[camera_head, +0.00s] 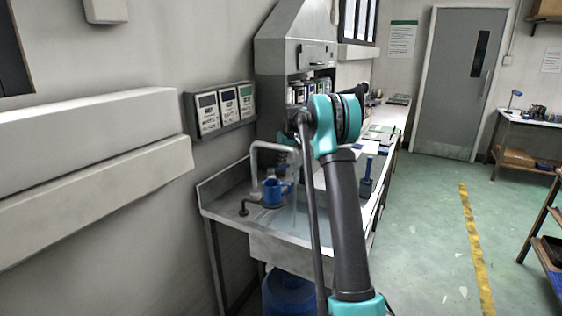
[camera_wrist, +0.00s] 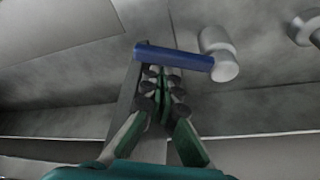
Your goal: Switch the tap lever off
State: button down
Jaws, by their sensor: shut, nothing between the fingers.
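In the wrist view a blue bar, which looks like the tap lever (camera_wrist: 172,55), runs across the upper middle. Its right end meets a pale grey cylindrical tap body (camera_wrist: 220,54). My gripper (camera_wrist: 162,76) is shut and empty, with its fingertips at the lever's lower edge in the picture. I cannot tell whether they touch it. In the head view the grey curved tap spout (camera_head: 256,165) stands over the sink. My arm covers part of that area, and I cannot make out my gripper or the lever clearly there.
A blue mug-like object (camera_head: 271,193) is at the steel sink (camera_head: 222,209). Labelled panels (camera_head: 222,109) hang on the wall behind. A long bench runs back on the right. Green floor (camera_head: 425,230) is open to the right of the bench.

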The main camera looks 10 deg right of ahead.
aim_at(286, 167)
jog(key=shift+s+d+m+h, duration=0.2)
jog(key=shift+s+m, duration=0.2)
jog(key=shift+m, duration=0.2)
jog(key=shift+s+d+m+h, duration=0.2)
jog(key=shift+s+m, duration=0.15)
jog(key=shift+m, duration=0.25)
jog(key=s+m, duration=0.1)
jog(key=s+m+h, duration=0.1)
jog(key=m, duration=0.1)
jog(key=shift+d+m, duration=0.3)
jog(key=shift+d, duration=0.05)
jog(key=s+m+h, duration=0.1)
jog(key=s+m, duration=0.1)
jog(key=m, duration=0.1)
jog(key=shift+s+m, duration=0.15)
jog(key=shift+m, duration=0.15)
jog(key=shift+s+a+m+h, duration=0.15)
jog(key=shift+s+m+h, duration=0.4)
jog(key=shift+m, duration=0.45)
jog(key=shift+s, duration=0.35)
jog(key=shift+s+a, duration=0.1)
jog(key=shift+a, duration=0.05)
